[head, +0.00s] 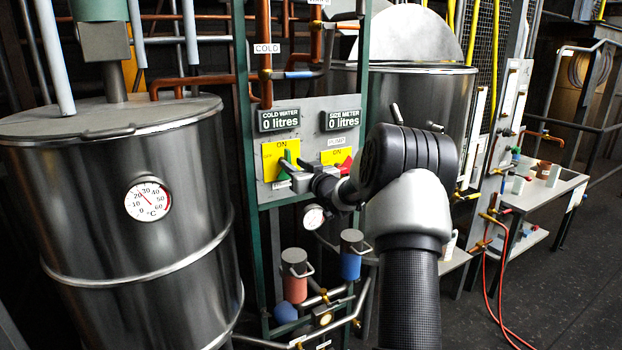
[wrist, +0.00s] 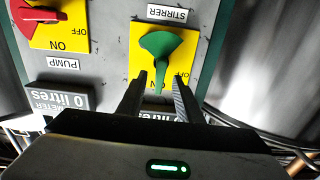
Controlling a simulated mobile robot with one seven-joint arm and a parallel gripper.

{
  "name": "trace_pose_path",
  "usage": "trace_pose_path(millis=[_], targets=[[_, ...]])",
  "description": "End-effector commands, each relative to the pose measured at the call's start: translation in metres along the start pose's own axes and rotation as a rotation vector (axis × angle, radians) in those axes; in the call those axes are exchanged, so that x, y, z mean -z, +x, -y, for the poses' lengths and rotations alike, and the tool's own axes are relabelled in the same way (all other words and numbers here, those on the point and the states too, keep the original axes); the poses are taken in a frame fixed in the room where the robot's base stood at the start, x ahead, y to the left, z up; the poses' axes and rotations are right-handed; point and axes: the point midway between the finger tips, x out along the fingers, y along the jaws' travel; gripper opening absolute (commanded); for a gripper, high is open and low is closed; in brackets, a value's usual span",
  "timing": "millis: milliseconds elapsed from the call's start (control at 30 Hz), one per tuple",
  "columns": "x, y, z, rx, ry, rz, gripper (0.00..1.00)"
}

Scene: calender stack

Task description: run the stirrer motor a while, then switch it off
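The stirrer switch is a green knob (wrist: 160,50) on a yellow plate (wrist: 140,35) under a STIRRER label (wrist: 167,14) in the upside-down wrist view. Its narrow end points down there, towards the plate's ON side; OFF is to the right. The green knob also shows in the head view (head: 287,157), its handle pointing up near ON. My gripper (wrist: 158,77) is open, with one finger on each side of the knob's narrow end; I cannot tell whether they touch it. In the head view my gripper (head: 296,176) is at the panel, covering the plate's lower edge.
The red pump knob (wrist: 38,13) is on a second yellow plate beside it. Displays for cold water (head: 279,120) and size meter (head: 343,120) read 0 litres. A large steel tank (head: 110,245) stands left; pipes and green frame posts (head: 246,90) surround the panel.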

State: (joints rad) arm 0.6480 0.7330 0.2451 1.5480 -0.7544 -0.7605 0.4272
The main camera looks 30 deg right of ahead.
Motion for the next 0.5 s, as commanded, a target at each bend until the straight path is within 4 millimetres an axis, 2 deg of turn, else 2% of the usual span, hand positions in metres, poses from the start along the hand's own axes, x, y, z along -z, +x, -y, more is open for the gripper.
trace_pose_path(millis=[300,500], targets=[[-0.001,-0.079,-0.002,-0.005,-0.001,0.001,0.32],[-0.001,-0.123,-0.001,-0.004,0.0,0.001,0.32]])
